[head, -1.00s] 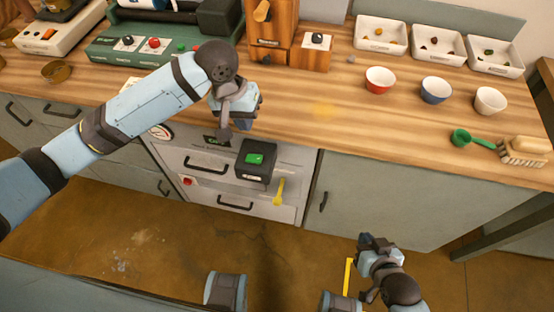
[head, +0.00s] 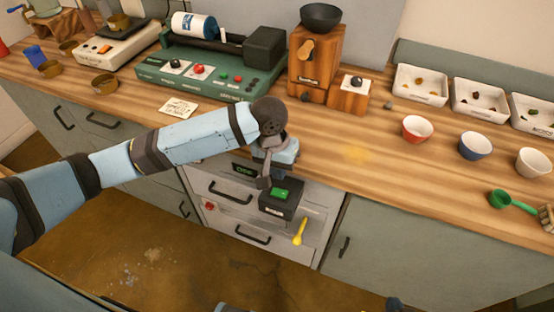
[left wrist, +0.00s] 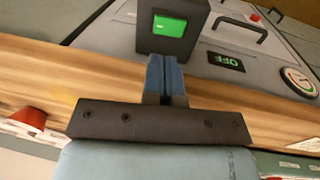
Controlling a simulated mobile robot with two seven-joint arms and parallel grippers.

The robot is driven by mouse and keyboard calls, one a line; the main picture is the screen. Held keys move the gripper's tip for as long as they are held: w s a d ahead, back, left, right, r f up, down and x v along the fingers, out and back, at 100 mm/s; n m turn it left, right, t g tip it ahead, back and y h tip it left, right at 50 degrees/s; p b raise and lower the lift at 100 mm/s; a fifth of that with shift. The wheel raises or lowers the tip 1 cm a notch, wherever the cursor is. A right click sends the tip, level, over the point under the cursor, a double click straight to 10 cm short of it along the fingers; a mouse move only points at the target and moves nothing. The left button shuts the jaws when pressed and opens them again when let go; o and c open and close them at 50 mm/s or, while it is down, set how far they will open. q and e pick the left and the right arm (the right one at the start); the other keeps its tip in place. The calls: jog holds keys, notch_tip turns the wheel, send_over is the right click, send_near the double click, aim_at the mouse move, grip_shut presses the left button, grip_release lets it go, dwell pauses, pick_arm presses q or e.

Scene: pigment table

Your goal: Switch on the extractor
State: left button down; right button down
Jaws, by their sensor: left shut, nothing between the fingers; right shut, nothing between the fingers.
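A grey cabinet unit (head: 225,215) is set under the counter, with drawer handles and a display (left wrist: 226,61) reading OFF. A black box with a green button (head: 280,194) sticks out from its front; the button (left wrist: 170,27) also shows in the left wrist view. My left gripper (head: 275,177) is shut and empty, just above the box at the counter's front edge. In the left wrist view its closed fingers (left wrist: 167,75) point at the box; I cannot tell if they touch it. Only a sliver of my right gripper (head: 395,303) shows at the bottom edge.
A round gauge (left wrist: 299,82) is beside the display. The wooden counter (head: 340,150) above carries a green machine (head: 215,75), a grinder (head: 316,60), bowls and trays.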

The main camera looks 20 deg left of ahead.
aim_at(284, 194)
pick_arm(q)
jog(key=f, duration=0.4)
jog(key=d+f, duration=0.1)
jog(key=f, duration=0.2)
jog(key=shift+b, duration=0.4)
jog(key=shift+f, duration=0.3)
